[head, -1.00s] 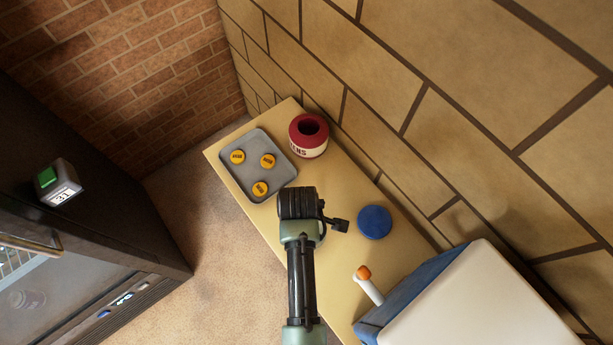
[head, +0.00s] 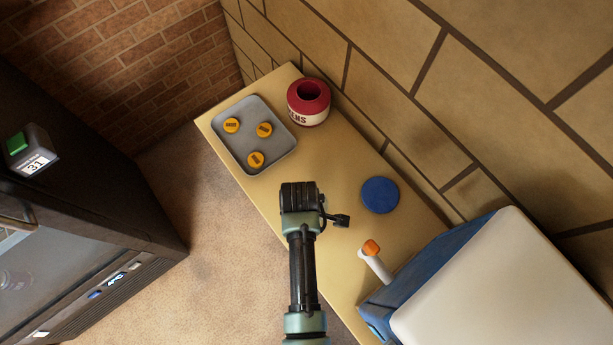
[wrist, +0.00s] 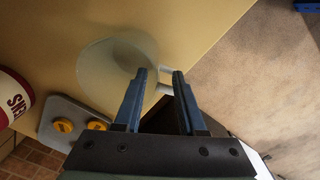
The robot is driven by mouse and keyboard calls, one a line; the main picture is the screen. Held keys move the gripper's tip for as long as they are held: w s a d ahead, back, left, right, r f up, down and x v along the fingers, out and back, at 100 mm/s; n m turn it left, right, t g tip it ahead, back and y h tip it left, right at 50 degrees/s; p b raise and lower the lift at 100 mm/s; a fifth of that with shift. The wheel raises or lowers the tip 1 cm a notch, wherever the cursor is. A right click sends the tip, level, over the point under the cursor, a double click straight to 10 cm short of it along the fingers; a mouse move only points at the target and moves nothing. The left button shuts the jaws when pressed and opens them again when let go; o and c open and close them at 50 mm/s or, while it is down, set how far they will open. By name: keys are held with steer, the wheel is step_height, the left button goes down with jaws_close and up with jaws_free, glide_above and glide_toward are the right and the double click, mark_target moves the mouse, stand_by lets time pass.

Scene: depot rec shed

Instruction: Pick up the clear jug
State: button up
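The clear jug (wrist: 108,62) shows in the wrist view as a pale, see-through round shape on the yellow tabletop, with its handle (wrist: 166,80) on the right side. My gripper (wrist: 159,73) is open. Its two blue fingers point toward the jug, and the handle shows in the gap between the fingertips. I cannot tell whether either finger touches it. In the head view the jug and the fingers are hidden behind my dark wrist.
The yellow table (head: 345,165) also holds a grey tray (head: 285,147) with several orange discs, a red-and-white pot (head: 309,103), a blue disc (head: 380,195), an orange-tipped white object (head: 376,262) and a blue-and-white box (head: 480,290). A dark cabinet (head: 100,220) stands left; floor lies between.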

steer(key=shift+w+d+f+b, duration=0.1)
steer(key=shift+f+b, duration=1.25)
steer(key=shift+b, duration=0.15)
steer(key=shift+w+d+f+b, duration=0.1)
steer(key=shift+f+b, duration=1.2)
steer(key=shift+b, duration=0.2)
steer(key=shift+r, duration=0.1)
steer(key=shift+c, duration=0.2)
steer(key=shift+s, duration=0.1)
jaws_close()
